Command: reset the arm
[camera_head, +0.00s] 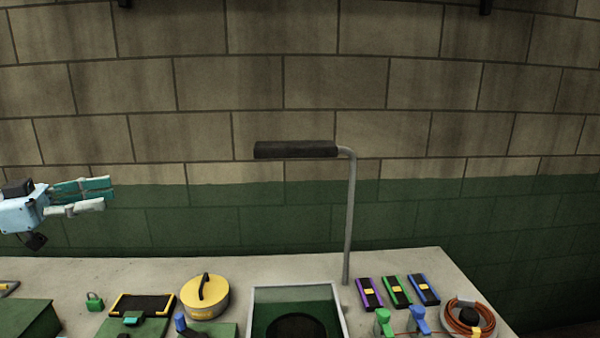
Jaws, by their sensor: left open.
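My left gripper (103,195) comes in from the left edge, held in the air well above the table (150,268). Its fingers point right and a gap shows between them. It is open and holds nothing that I can see. My right gripper is not in the picture.
A dark lamp head (295,149) on a grey pole rises at the table's back. A yellow round container (205,297), green padlock (95,301), black-and-yellow tray (142,305), framed bin (295,291), coloured devices (397,290) and a cable coil (466,318) line the table. The air right of my gripper is clear.

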